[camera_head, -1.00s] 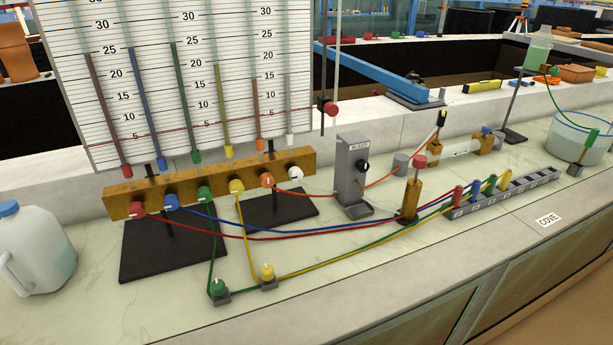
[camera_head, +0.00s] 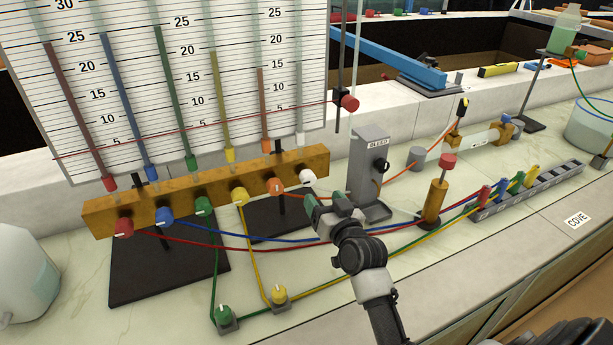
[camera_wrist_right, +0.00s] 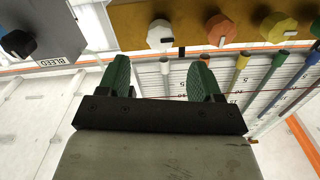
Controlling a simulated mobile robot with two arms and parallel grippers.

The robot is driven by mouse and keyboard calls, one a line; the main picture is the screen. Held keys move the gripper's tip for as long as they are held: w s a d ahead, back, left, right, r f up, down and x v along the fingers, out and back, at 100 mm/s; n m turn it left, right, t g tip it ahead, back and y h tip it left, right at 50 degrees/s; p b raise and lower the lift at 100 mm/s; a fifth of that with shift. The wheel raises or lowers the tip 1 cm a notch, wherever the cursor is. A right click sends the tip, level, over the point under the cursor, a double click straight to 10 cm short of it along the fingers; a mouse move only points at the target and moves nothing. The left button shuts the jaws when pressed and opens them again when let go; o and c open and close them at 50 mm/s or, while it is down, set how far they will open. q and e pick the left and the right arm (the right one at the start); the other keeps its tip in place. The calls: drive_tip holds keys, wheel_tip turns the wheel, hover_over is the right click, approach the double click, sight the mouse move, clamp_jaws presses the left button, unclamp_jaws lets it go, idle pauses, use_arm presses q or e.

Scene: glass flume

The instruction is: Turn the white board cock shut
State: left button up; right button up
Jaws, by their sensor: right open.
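The white board cock (camera_head: 307,176) is the rightmost knob on the wooden manifold bar (camera_head: 100,217), under the scale board. In the right wrist view the white cock (camera_wrist_right: 160,34) carries a small dark mark and sits beyond the gap between my fingers. My right gripper (camera_head: 314,208) is just in front of and slightly below the white cock. Its green fingers (camera_wrist_right: 160,75) are open, empty and apart from the cock. The cock's face shows; its back is hidden by the bar. My left gripper is in neither view.
The orange cock (camera_head: 275,186) sits just left of the white one. The grey BLEED stand (camera_head: 366,165) with a black knob stands close to the right. Coloured tubes run across the bench below. A wooden post with a red knob (camera_head: 447,161) stands further right.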

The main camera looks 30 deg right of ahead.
sight(310, 182)
drive_tip(key=w, duration=0.3)
drive_tip(key=shift+w+d+r, duration=0.1)
drive_tip(key=shift+w, duration=0.25)
drive_tip(key=w, duration=0.4)
drive_tip(key=shift+w+d+f, duration=0.1)
drive_tip(key=shift+f, duration=0.1)
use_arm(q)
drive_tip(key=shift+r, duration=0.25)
use_arm(e)
drive_tip(key=shift+w, duration=0.65)
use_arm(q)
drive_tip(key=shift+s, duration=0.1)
use_arm(e)
drive_tip(key=shift+c, duration=0.4)
drive_tip(key=shift+s, duration=0.1)
drive_tip(key=c, duration=0.8)
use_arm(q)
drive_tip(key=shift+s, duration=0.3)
